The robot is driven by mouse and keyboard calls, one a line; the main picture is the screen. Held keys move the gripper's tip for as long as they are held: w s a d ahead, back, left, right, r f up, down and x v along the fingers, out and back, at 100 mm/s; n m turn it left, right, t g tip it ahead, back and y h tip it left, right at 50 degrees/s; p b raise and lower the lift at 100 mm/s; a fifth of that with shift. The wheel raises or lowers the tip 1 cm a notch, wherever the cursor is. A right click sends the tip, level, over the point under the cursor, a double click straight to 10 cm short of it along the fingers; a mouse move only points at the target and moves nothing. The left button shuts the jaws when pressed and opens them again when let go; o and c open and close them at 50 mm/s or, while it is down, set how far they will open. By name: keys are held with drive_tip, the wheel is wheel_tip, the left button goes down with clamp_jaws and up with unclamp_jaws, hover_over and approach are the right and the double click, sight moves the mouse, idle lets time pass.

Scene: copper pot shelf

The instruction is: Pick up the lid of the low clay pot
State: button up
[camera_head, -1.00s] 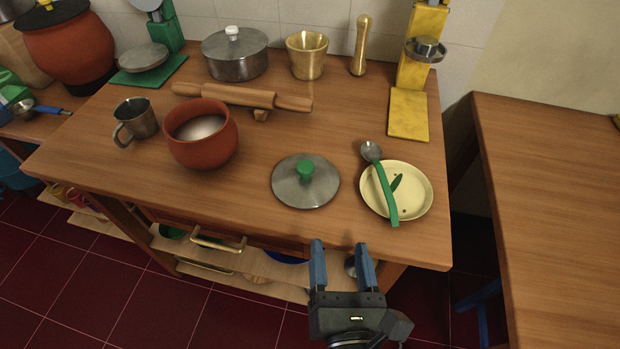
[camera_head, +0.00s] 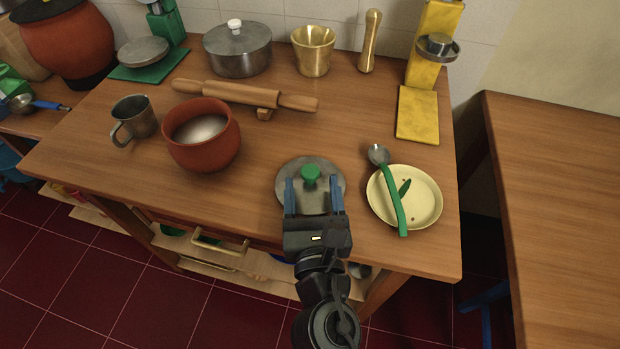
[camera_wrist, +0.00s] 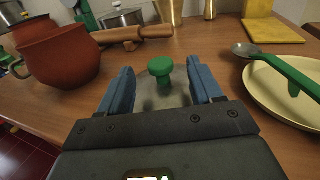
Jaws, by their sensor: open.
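The low clay pot (camera_head: 202,148) stands uncovered on the table, with something pale inside; it also shows at the left in the wrist view (camera_wrist: 58,62). A grey metal lid (camera_head: 291,170) with a green knob (camera_head: 311,174) lies flat on the table, to the right of the pot. My gripper (camera_head: 313,188) is open and empty over the near part of the lid. In the wrist view, the green knob (camera_wrist: 160,68) shows between and just beyond the blue fingers (camera_wrist: 163,80). The fingers hide part of the lid.
A cream plate (camera_head: 432,212) with a green-handled spoon (camera_head: 392,190) lies close to the right of the lid. A rolling pin (camera_head: 240,95), a metal mug (camera_head: 135,120), a lidded grey pot (camera_head: 238,52) and a brass mortar (camera_head: 313,52) stand farther back. Bare table lies behind the lid.

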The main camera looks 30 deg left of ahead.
sight(310, 179)
drive_tip(key=shift+x, duration=1.05)
drive_tip(key=c, duration=1.1)
drive_tip(key=shift+c, duration=0.2)
